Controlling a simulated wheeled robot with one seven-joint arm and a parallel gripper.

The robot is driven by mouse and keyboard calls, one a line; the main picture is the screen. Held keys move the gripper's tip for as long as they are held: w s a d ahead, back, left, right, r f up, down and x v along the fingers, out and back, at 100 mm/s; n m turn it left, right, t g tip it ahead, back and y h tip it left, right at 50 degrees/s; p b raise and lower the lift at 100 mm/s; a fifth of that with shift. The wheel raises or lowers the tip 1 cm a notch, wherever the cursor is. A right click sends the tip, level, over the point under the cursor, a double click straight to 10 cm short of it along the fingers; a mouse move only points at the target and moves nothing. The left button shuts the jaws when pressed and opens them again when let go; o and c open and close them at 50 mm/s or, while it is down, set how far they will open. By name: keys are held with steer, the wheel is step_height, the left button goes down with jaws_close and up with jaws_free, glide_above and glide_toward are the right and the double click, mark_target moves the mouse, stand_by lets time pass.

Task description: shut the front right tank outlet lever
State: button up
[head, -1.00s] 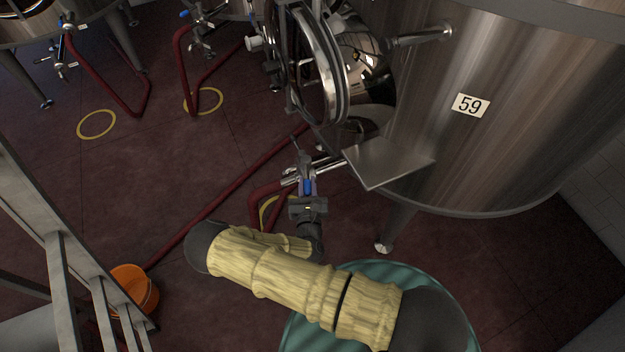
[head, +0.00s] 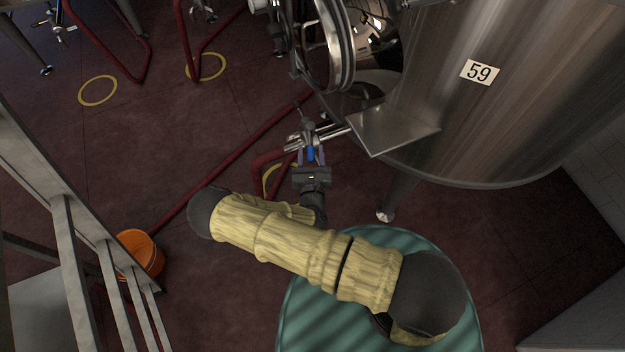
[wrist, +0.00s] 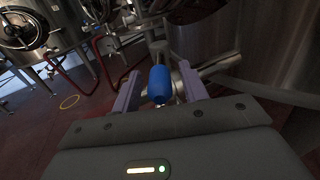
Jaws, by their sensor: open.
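The outlet lever has a blue grip (head: 310,153) and sits on the steel outlet pipe (head: 335,134) of the tank (head: 510,110) marked 59. In the wrist view the blue grip (wrist: 159,85) stands between the two pale purple fingers of my gripper (wrist: 158,92). The fingers are apart, with a visible gap on each side of the grip. In the head view my gripper (head: 311,158) is at the lever from the near side. The valve body behind the grip is partly hidden.
A steel plate (head: 395,128) juts out just right of the outlet. A red hose (head: 235,153) runs across the floor to the outlet. A metal railing (head: 75,240) and an orange bucket (head: 140,254) are at left. Open floor lies between.

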steer(key=s+d+b, duration=0.1)
steer(key=s, duration=1.5)
steer(key=shift+d, duration=0.15)
